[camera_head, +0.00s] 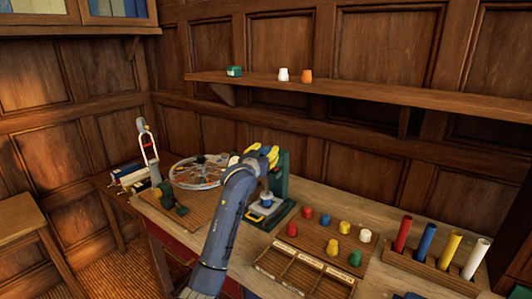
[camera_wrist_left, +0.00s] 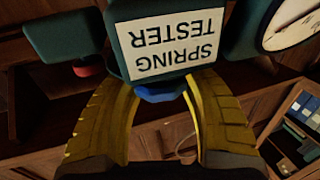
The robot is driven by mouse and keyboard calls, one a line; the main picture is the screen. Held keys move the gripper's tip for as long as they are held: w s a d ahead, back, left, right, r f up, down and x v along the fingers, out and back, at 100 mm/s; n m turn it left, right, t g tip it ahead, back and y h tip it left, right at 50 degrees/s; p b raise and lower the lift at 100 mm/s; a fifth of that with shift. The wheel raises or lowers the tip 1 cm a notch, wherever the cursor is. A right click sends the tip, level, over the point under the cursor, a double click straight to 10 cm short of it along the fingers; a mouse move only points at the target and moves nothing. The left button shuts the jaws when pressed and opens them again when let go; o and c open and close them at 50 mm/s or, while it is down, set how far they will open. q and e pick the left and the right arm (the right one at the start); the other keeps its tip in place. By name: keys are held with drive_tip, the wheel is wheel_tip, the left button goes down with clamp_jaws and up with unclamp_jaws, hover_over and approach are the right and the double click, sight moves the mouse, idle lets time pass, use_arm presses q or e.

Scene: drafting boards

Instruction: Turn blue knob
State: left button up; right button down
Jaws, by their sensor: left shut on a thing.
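The dark green spring tester (camera_head: 283,172) stands upright on the bench, and its upside-down label (camera_wrist_left: 166,45) fills the top middle of the left wrist view. The blue knob (camera_wrist_left: 160,95) shows just below that label, between the yellow fingertips. My left gripper (camera_head: 262,154) is at the upper part of the tester, and its curved fingers (camera_wrist_left: 163,91) are shut on the blue knob. In the head view the gripper hides the knob. A blue and white part (camera_head: 266,199) sits lower on the tester. My right gripper is not in view.
A board with several coloured knobs (camera_head: 327,244) and a divided wooden tray (camera_head: 290,268) lie right of my arm. A rack of coloured tubes (camera_head: 435,262) stands farther right. A spoked wheel (camera_head: 198,172) is left of the tester. A round dial (camera_wrist_left: 292,24) is close beside the label.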

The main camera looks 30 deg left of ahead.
use_arm(q)
drive_tip(key=shift+r, duration=0.5)
drive_tip(key=o, duration=1.2)
drive_tip(key=shift+s+d+f, duration=0.25)
drive_tip(key=shift+s+f, duration=0.2)
drive_tip(key=shift+f, duration=0.05)
drive_tip(key=shift+o, duration=0.8)
drive_tip(key=v, duration=0.9)
drive_tip(key=shift+s, duration=1)
drive_tip(key=shift+d, duration=0.15)
